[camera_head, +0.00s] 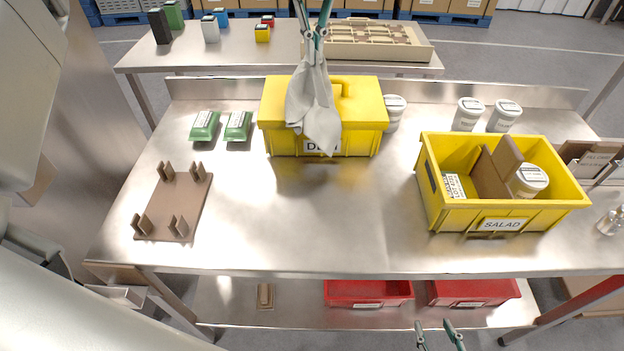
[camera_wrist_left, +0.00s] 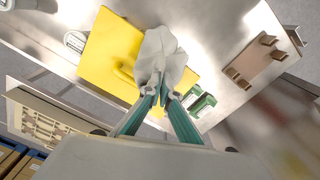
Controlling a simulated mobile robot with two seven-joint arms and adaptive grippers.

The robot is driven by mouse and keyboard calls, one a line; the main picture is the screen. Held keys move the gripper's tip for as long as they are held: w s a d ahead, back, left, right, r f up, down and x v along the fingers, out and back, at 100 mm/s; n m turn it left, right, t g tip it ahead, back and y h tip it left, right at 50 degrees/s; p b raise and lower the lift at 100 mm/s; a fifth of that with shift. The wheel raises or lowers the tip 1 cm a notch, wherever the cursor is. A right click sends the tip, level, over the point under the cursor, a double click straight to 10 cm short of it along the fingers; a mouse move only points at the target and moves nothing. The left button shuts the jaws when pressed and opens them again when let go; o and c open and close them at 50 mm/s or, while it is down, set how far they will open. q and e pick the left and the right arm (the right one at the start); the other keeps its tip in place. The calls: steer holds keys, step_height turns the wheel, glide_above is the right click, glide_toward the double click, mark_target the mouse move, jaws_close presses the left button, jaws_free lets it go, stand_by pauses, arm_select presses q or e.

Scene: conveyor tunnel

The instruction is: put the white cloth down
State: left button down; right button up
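My left gripper (camera_head: 314,42) is shut on the white cloth (camera_head: 313,105), which hangs in loose folds in front of the lidded yellow box (camera_head: 362,112). The cloth hides part of the box's lid, handle and label; whether it touches the box I cannot tell. In the left wrist view, the teal fingers (camera_wrist_left: 161,98) pinch the bunched cloth (camera_wrist_left: 162,55), with the yellow box (camera_wrist_left: 105,58) behind it. My right gripper (camera_head: 434,326) is at the bottom edge of the head view, fingers apart and empty, in front of the steel table (camera_head: 320,225).
An open yellow crate marked SALAD (camera_head: 505,207) stands at right, holding a white tub and brown boards. A brown rack (camera_head: 174,206) lies at left, near two green packs (camera_head: 204,126). White tubs (camera_head: 467,114) stand at the back. The table's front middle is clear.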

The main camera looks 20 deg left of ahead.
arm_select(q)
steer(key=s+d+f, duration=0.2)
steer(key=s+f, duration=0.5)
steer(key=s, duration=0.2)
steer(key=s+d+f, duration=0.3)
steer(key=s+f, duration=0.5)
steer(key=s, duration=0.2)
steer(key=s+d+f, duration=0.3)
steer(key=s+f, duration=0.5)
steer(key=s, duration=0.2)
steer(key=shift+d+f, duration=0.15)
steer(key=shift+d, duration=0.05)
steer(key=c, duration=2.8)
jaws_free()
steer(key=o, duration=0.9)
